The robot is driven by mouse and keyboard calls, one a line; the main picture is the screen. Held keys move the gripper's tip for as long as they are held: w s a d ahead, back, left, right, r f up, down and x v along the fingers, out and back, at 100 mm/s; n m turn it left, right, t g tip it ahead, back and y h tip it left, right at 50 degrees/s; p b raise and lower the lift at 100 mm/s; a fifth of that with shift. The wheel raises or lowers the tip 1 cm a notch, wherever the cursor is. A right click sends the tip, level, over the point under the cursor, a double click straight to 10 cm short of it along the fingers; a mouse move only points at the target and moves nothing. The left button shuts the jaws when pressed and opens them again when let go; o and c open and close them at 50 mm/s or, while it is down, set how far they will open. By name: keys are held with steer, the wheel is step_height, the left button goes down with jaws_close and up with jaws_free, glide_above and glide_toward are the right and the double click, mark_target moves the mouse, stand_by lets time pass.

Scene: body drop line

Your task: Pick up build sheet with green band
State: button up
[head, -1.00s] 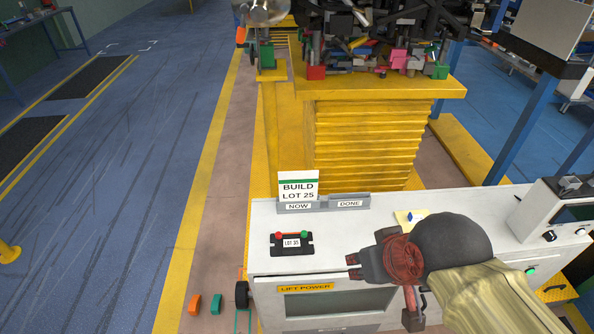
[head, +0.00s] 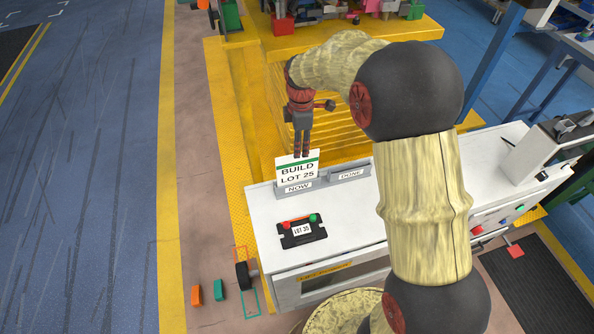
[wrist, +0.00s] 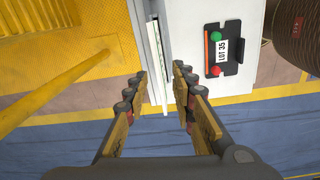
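The build sheet (head: 297,172) is a white card with a green band along its top, reading BUILD LOT 25. It stands upright in the NOW slot of the grey holder (head: 298,188) on the white cabinet. My gripper (head: 302,154) points down at the sheet's top edge in the head view. In the wrist view my gripper (wrist: 160,78) is open, its fingers apart on either side of the sheet (wrist: 157,62), which shows nearly edge-on. I see gaps beside the sheet, so the fingers are not closed on it.
The DONE slot (head: 350,174) beside it looks empty. A black LOT 35 plate (head: 303,231) with red and green knobs lies on the white cabinet top (head: 345,215). A yellow ribbed lift (head: 335,135) stands close behind the holder.

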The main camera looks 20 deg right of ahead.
mark_target(297, 166)
steer(key=shift+n, duration=0.7)
steer(key=f, duration=0.3)
steer(key=f+b, duration=0.1)
steer(key=f, duration=0.7)
steer(key=shift+w+a+f+b, duration=0.15)
steer(key=shift+w+a+b, duration=0.15)
steer(key=c, duration=0.3)
jaws_close()
